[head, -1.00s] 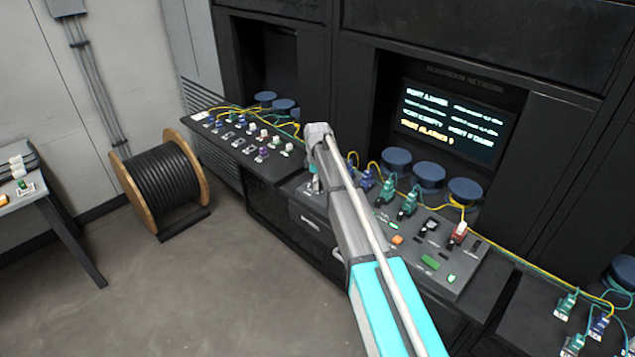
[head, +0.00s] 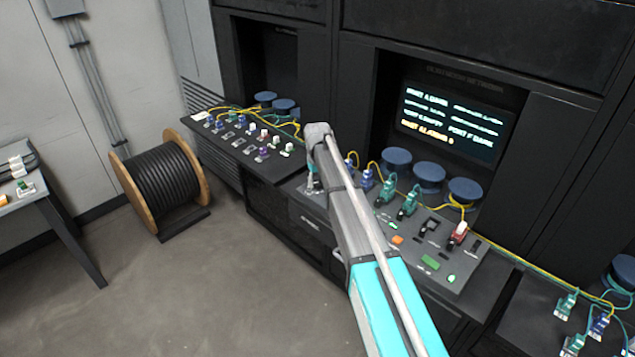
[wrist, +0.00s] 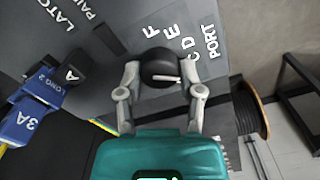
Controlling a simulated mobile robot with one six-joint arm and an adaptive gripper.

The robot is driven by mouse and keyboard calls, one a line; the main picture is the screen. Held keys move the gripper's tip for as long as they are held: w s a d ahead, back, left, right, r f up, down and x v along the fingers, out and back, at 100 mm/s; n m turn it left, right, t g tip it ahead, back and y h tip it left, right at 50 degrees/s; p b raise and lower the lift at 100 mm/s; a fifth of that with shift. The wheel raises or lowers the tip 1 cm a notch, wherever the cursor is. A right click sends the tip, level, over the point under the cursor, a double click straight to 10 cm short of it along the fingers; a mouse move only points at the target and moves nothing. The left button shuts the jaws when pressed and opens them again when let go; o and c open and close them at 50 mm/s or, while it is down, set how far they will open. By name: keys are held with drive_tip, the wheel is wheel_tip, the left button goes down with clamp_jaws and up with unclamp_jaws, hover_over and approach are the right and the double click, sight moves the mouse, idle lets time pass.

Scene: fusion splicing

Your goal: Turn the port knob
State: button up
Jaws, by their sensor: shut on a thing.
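The port knob (wrist: 160,66) is a round black knob with a white pointer line in the wrist view. The letters F, E, D and C and the word PORT are printed on the grey panel around it. My gripper (wrist: 160,78) is shut on the knob, with one finger on each side. In the head view my arm hides most of the knob's area, and part of my gripper (head: 314,185) shows low beside the arm at the panel.
Blue connectors (wrist: 40,100) marked 3A and LONG 2 stand left of my gripper. Green connectors (head: 408,205) and a red one (head: 458,235) stand on the console to the right. A screen (head: 452,125) glows behind. A cable reel (head: 160,185) stands on the open floor.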

drive_tip(key=m, duration=0.4)
drive_tip(key=shift+m, duration=0.3)
drive_tip(key=m, duration=0.4)
idle(0.3)
drive_tip(key=o, duration=1.1)
drive_tip(key=shift+o, duration=0.2)
drive_tip(key=shift+n, duration=0.3)
